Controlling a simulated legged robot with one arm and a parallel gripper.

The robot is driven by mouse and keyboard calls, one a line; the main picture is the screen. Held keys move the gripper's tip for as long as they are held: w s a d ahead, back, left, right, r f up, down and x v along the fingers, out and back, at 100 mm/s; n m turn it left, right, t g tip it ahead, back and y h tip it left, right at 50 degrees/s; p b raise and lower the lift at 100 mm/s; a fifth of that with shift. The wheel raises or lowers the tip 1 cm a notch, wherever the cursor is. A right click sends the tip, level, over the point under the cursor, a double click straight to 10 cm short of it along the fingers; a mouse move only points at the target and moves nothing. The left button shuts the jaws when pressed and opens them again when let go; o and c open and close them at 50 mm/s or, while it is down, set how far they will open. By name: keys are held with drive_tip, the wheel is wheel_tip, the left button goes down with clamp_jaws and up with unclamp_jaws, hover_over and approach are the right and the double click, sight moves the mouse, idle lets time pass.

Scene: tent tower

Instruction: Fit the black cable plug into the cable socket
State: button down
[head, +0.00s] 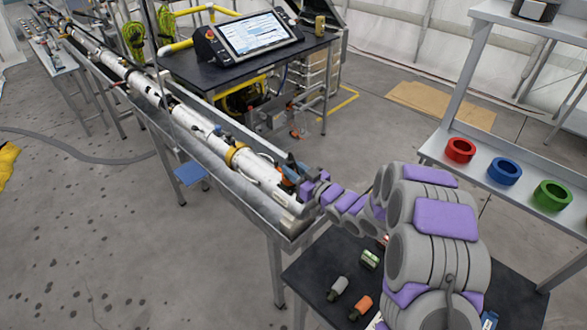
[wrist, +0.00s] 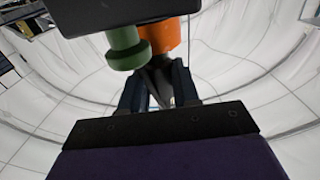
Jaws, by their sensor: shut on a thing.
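My gripper (head: 306,191) is at the near end of the long white tool in the metal trough. In the wrist view its dark fingers (wrist: 156,88) are closed around a dark piece that is mostly hidden; it appears to be the black cable plug. Just beyond the fingertips are an orange cylinder (wrist: 166,36) and a green stepped cylinder (wrist: 126,48), the green one under a black block (wrist: 105,14). The cable socket cannot be made out clearly, and I cannot tell whether the plug touches it.
The white tool (head: 190,118) lies along the trough (head: 222,157). A dark table (head: 310,262) below my arm holds a grey plug (head: 339,286) and an orange one (head: 361,305). A shelf (head: 470,166) at right carries red, blue and green rings. A monitor (head: 250,33) stands behind.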

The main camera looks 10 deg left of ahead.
drive_tip(key=shift+f, duration=0.6)
drive_tip(key=c, duration=0.8)
unclamp_jaws()
drive_tip(key=shift+o, duration=0.2)
drive_tip(key=shift+s+d, duration=0.1)
drive_tip(key=shift+d, duration=0.05)
drive_tip(key=p+v, duration=0.1)
drive_tip(key=v, duration=1.6)
drive_tip(key=shift+s, duration=0.1)
